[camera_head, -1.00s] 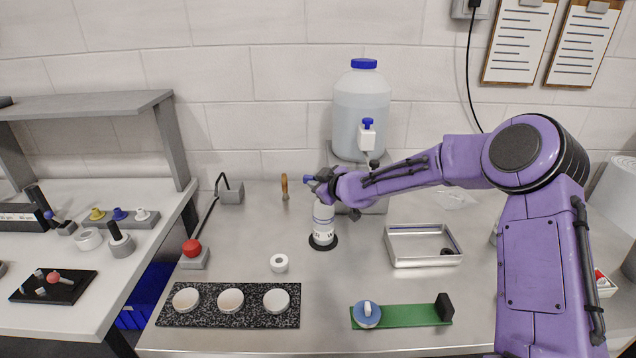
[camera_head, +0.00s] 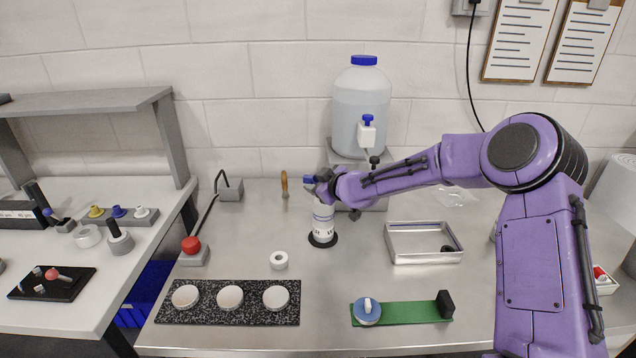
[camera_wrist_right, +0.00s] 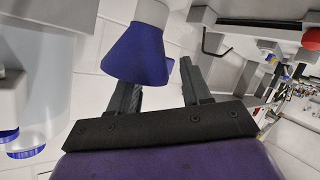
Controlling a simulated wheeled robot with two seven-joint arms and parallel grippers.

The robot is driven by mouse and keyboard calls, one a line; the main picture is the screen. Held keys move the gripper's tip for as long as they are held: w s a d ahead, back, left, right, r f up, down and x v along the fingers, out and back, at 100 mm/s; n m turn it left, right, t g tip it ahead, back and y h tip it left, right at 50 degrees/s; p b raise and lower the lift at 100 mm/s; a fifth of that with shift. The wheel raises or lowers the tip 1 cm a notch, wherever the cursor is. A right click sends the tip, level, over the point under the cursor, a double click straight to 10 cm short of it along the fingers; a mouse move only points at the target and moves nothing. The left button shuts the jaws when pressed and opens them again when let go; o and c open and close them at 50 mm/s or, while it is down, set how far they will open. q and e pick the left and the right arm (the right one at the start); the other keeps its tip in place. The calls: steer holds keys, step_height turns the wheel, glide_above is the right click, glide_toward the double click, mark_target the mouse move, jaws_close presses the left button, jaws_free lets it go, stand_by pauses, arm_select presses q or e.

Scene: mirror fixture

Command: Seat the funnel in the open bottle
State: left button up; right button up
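The white bottle (camera_head: 323,226) stands upright on a black round base on the steel bench. My right gripper (camera_head: 318,189) is at the bottle's top and hides much of it. The blue funnel (camera_head: 308,181) shows beside the gripper. In the right wrist view, which is upside down, the funnel (camera_wrist_right: 137,55) has its wide mouth up and its narrow end at a pale neck-like part (camera_wrist_right: 152,12). How deep the stem sits is hidden. The right gripper's fingers (camera_wrist_right: 160,88) are apart with a clear gap; a small blue tab (camera_wrist_right: 168,66) shows beside the funnel. My left gripper is not in view.
A clear jug (camera_head: 360,105) with a blue cap stands behind the bottle. A metal tray (camera_head: 395,254) is to the right. A speckled board (camera_head: 170,314) with white discs and a green plate (camera_head: 410,314) lie in front. A red-knobbed lever (camera_head: 191,245) is left.

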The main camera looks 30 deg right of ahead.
steer(key=shift+s, duration=0.1)
steer(key=shift+s+r, duration=0.15)
steer(key=shift+s, duration=0.15)
steer(key=v, duration=0.9)
steer(key=shift+s+r+p, duration=0.15)
steer(key=shift+s+p, duration=0.2)
